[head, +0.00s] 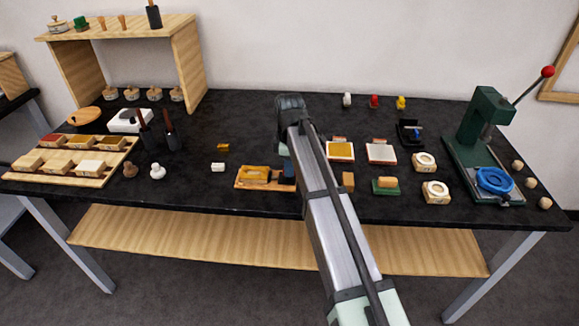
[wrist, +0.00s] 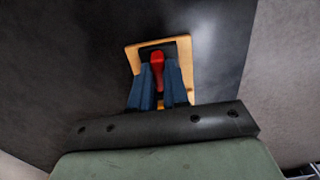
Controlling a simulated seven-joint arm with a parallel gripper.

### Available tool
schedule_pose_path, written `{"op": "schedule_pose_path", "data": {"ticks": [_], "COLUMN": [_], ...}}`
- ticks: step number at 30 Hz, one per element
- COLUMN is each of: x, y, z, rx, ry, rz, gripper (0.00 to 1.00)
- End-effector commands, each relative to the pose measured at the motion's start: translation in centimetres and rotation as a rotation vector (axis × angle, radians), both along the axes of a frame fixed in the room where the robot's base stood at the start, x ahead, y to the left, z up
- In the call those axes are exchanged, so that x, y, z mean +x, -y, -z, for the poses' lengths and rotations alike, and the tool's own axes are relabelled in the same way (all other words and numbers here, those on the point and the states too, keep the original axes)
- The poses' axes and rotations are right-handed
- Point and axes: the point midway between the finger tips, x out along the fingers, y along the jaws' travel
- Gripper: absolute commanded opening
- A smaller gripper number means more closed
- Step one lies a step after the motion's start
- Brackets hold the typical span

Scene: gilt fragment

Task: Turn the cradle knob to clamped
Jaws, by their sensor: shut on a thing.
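The cradle (head: 243,187), a low wooden base with a yellowish piece on it, lies near the front middle of the table. In the wrist view its pale wooden edge (wrist: 184,48) surrounds a dark area. A red knob (wrist: 156,62) stands up there, between the blue fingers of my gripper (wrist: 158,72). The fingers are shut on the knob from both sides. In the head view my gripper (head: 288,170) is at the right end of the cradle, with the knob hidden. I cannot read any clamped mark.
A small wooden block (head: 348,181) and a green stand (head: 386,186) are close on the right. A white block (head: 218,167) is to the left. A green press (head: 483,125) stands at the far right and a wooden sample tray (head: 95,180) at the left.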

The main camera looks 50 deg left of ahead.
Motion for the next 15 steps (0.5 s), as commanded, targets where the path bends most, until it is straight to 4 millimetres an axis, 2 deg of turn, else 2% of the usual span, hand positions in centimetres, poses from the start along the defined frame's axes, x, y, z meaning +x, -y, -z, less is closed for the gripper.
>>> {"op": "schedule_pose_path", "data": {"ticks": [13,14,15], "x": [0.02,0.02,0.02], "y": [-0.01,-0.01,-0.01], "z": [-0.02,-0.02,-0.02], "rx": [0.001,0.001,0.001], "ry": [0.001,0.001,0.001], "rz": [-0.009,-0.009,-0.009], "gripper": [0.00,0.17,0.21]}}
